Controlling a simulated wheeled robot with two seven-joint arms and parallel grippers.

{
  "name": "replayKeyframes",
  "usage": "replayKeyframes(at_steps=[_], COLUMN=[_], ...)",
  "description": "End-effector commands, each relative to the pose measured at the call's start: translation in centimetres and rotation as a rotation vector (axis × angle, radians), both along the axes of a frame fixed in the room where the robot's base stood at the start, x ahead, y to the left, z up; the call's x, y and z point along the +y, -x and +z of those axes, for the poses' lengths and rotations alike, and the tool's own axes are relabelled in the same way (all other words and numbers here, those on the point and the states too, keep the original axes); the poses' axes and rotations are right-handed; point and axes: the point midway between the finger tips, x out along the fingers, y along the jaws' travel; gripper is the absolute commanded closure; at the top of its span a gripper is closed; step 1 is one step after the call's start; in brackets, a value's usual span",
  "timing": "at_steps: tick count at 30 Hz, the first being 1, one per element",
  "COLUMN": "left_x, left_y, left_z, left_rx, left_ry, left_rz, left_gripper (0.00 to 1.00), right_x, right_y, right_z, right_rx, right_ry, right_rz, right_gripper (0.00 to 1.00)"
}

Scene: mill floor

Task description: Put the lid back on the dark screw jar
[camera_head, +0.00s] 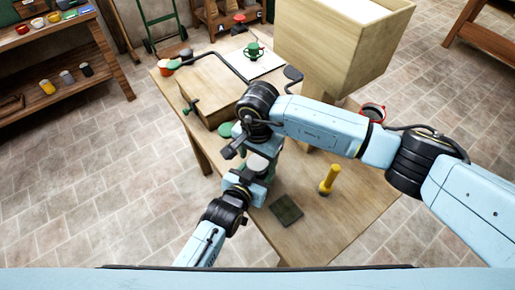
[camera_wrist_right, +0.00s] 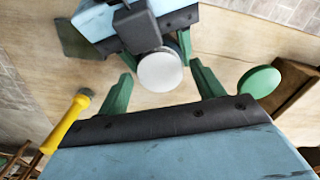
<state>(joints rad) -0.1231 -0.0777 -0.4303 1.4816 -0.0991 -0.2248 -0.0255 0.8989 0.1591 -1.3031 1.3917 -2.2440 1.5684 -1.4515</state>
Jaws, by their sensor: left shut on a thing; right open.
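A round thing with a pale grey-white top (camera_head: 257,163) stands upright at my left gripper (camera_head: 246,174), over the near part of the table. It shows in the right wrist view (camera_wrist_right: 160,72) with a little dark side behind its top. I cannot tell whether the pale top is a lid or the jar itself. My left gripper is shut on it. My right gripper (camera_wrist_right: 160,70) is open, its two green fingers apart on either side of the pale disc in that view. A green disc (camera_head: 226,129), also in the wrist view (camera_wrist_right: 260,80), lies by the wooden case.
The table (camera_head: 330,220) carries a low wooden case (camera_head: 215,92), a yellow-handled tool (camera_head: 328,180), a dark green pad (camera_head: 286,209) and a red round thing (camera_head: 372,112). A tall wooden hopper (camera_head: 320,50) rises behind my right arm. The table's near right is mostly clear.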

Motion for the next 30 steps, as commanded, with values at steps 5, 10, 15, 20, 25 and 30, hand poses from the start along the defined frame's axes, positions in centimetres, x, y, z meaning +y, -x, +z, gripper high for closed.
replayKeyframes(at_steps=[5, 10, 15, 20, 25, 30], left_x=[0.01, 0.01, 0.01, 0.01, 0.01, 0.01], left_y=[-0.02, -0.02, -0.02, -0.02, -0.02, -0.02], left_z=[0.02, 0.02, 0.02, 0.02, 0.02, 0.03], left_rx=[0.000, 0.000, 0.000, 0.000, 0.000, 0.000], left_ry=[0.000, 0.000, 0.000, 0.000, 0.000, 0.000], left_rz=[0.000, 0.000, 0.000, 0.000, 0.000, 0.000], left_gripper=[1.00, 1.00, 1.00, 1.00, 1.00, 1.00], right_x=[0.00, 0.00, 0.01, 0.00, 0.00, -0.03], right_y=[-0.01, -0.01, -0.02, -0.01, -0.02, -0.01], right_z=[-0.37, -0.35, -0.33, -0.32, -0.32, -0.35], right_rx=[-0.001, -0.001, -0.001, -0.001, -0.001, 0.001], right_ry=[0.001, 0.001, 0.001, 0.001, 0.001, 0.001], right_rz=[0.000, 0.000, 0.000, 0.000, -0.044, -0.280], right_gripper=[0.33, 0.33, 0.55, 0.76, 0.78, 0.78])
